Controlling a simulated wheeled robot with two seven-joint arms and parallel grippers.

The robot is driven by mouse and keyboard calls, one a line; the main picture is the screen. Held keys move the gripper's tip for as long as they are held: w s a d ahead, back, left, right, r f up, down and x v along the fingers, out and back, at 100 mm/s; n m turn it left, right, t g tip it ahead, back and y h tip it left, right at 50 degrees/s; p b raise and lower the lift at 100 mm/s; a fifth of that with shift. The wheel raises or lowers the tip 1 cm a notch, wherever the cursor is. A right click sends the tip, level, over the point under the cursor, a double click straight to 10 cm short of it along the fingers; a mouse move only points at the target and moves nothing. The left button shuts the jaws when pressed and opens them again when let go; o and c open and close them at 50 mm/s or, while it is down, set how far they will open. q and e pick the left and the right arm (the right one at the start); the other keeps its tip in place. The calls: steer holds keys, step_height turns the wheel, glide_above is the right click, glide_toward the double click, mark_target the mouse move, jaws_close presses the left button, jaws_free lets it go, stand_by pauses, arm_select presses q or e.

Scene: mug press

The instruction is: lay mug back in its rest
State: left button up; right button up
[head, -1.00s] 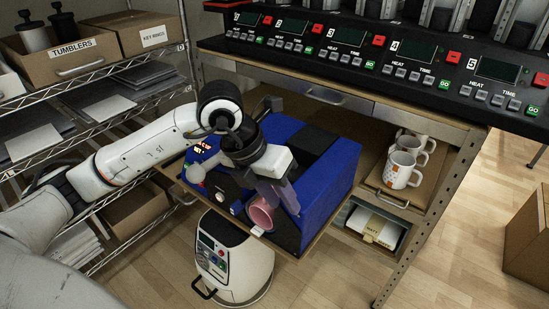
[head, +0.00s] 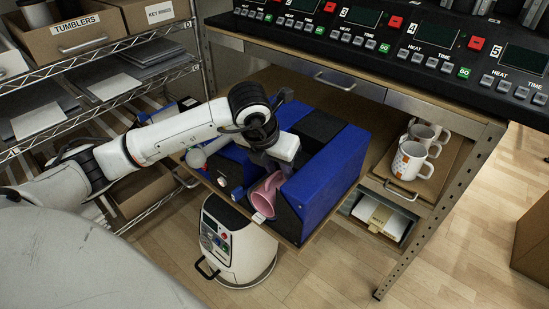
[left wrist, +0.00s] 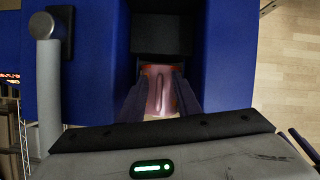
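A pink mug (head: 265,193) lies tilted in the front recess of the blue press (head: 322,193), its mouth toward the lower left. In the left wrist view the mug (left wrist: 158,90) shows between my fingers, its handle upright in the middle. My left gripper (head: 266,170) is directly above the mug. In the left wrist view its two fingers (left wrist: 159,92) stand apart, with a gap on each side of the handle. Whether they touch the mug's body is hard to tell. My right gripper is not in view.
A grey-knobbed lever (left wrist: 43,25) stands beside the recess. White patterned mugs (head: 411,162) stand on a shelf at right. A wire rack (head: 100,110) is at left; a control panel (head: 430,55) hangs above.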

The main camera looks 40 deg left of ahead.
mark_target(266, 184)
arm_select(q)
steer(key=shift+w+f, duration=0.15)
steer(key=shift+f, duration=0.3)
steer(key=shift+c, duration=0.3)
jaws_close()
steer(key=shift+r, duration=0.2)
steer(key=shift+s+a+b, duration=0.2)
steer(key=shift+s+b, duration=0.3)
steer(key=shift+s, duration=2.2)
steer(key=s+b, duration=0.3)
steer(key=s, duration=0.5)
steer(key=shift+a, duration=0.3)
steer(key=shift+r, duration=0.2)
